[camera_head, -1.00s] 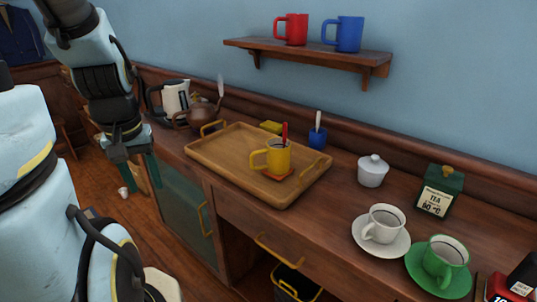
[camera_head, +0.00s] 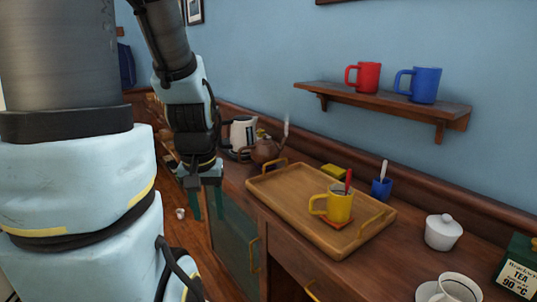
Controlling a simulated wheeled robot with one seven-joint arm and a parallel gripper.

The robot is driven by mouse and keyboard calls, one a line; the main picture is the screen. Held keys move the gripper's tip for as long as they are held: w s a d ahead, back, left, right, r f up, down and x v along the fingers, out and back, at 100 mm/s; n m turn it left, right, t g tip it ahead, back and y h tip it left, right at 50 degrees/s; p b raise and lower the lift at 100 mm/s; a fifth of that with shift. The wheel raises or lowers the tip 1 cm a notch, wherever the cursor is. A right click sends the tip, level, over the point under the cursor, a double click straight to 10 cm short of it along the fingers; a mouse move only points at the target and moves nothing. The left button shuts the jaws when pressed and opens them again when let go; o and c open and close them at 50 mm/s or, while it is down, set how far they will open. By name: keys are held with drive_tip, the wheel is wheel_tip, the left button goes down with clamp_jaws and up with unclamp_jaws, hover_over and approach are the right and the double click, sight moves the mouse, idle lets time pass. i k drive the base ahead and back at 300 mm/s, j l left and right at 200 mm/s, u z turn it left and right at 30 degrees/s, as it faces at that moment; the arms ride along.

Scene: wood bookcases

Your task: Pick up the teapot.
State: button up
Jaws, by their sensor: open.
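The brown teapot (camera_head: 265,149) stands at the back of the counter, behind the left end of the wooden tray. Steam seems to rise near its spout. Its left side is close to a white and black kettle (camera_head: 242,133). My gripper (camera_head: 207,204) points down with its green fingers apart and nothing between them. It hangs to the left and in front of the teapot, by the counter's left front edge, and does not touch the teapot.
The wooden tray (camera_head: 275,194) holds a yellow mug (camera_head: 339,205). A blue cup (camera_head: 381,188), a white sugar bowl (camera_head: 443,232) and a tea box (camera_head: 518,268) stand to the right. A shelf (camera_head: 350,100) with red and blue mugs is above.

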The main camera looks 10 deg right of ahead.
sight(264, 150)
drive_tip(key=i+j, duration=1.15)
drive_tip(key=i, duration=0.25)
